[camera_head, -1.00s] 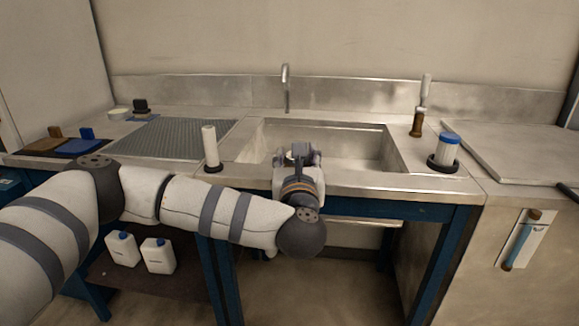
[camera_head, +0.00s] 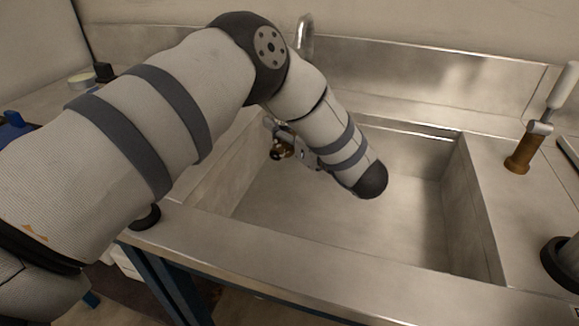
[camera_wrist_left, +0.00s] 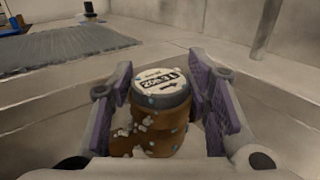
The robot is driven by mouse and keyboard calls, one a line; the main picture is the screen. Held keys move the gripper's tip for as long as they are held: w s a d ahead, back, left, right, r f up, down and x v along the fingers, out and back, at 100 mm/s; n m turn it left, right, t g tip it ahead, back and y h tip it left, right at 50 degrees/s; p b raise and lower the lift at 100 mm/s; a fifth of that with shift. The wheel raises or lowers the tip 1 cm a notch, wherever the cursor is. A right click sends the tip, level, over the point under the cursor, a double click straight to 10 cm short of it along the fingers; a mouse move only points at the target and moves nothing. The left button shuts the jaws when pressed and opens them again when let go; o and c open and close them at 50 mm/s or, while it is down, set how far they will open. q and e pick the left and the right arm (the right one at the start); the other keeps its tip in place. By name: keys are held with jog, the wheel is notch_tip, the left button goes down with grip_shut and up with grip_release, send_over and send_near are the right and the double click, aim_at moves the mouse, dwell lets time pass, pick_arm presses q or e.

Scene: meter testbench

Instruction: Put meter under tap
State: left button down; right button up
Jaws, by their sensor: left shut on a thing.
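The meter (camera_wrist_left: 157,108) is a brown, brass-like round body with a pale dial face, seen close up in the left wrist view. My left gripper (camera_wrist_left: 163,95) is shut on it, with purple-padded fingers on either side. In the head view the gripper (camera_head: 274,128) is partly hidden by my left arm, with a small brownish part of the meter (camera_head: 281,150) showing over the left side of the sink. The metal tap (camera_head: 304,34) stands behind the sink, partly hidden behind my arm. My right gripper is not in view.
The steel sink basin (camera_head: 340,225) is empty where visible. A brown-and-white upright handled tool (camera_head: 522,150) stands on the right rim. A dark round base (camera_head: 563,265) is at the right edge, another (camera_head: 146,217) at front left. A ribbed drainboard (camera_wrist_left: 70,48) lies to the left.

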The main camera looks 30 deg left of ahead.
pick_arm(q)
jog(key=shift+a+f, duration=0.2)
jog(key=shift+f, duration=0.05)
jog(key=f, duration=0.3)
jog(key=f+b, duration=0.1)
jog(key=f, duration=0.2)
jog(key=f+b, duration=0.1)
jog(key=f, duration=0.3)
jog(key=shift+s, duration=0.3)
jog(key=shift+r, duration=0.2)
jog(key=c, duration=0.9)
grip_release()
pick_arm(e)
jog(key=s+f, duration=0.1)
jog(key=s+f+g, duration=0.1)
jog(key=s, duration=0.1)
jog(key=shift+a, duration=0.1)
pick_arm(q)
jog(key=shift+o, duration=0.2)
jog(key=shift+d, duration=0.15)
jog(key=v, duration=1.1)
jog(key=shift+s+d, duration=0.1)
jog(key=shift+d, duration=0.3)
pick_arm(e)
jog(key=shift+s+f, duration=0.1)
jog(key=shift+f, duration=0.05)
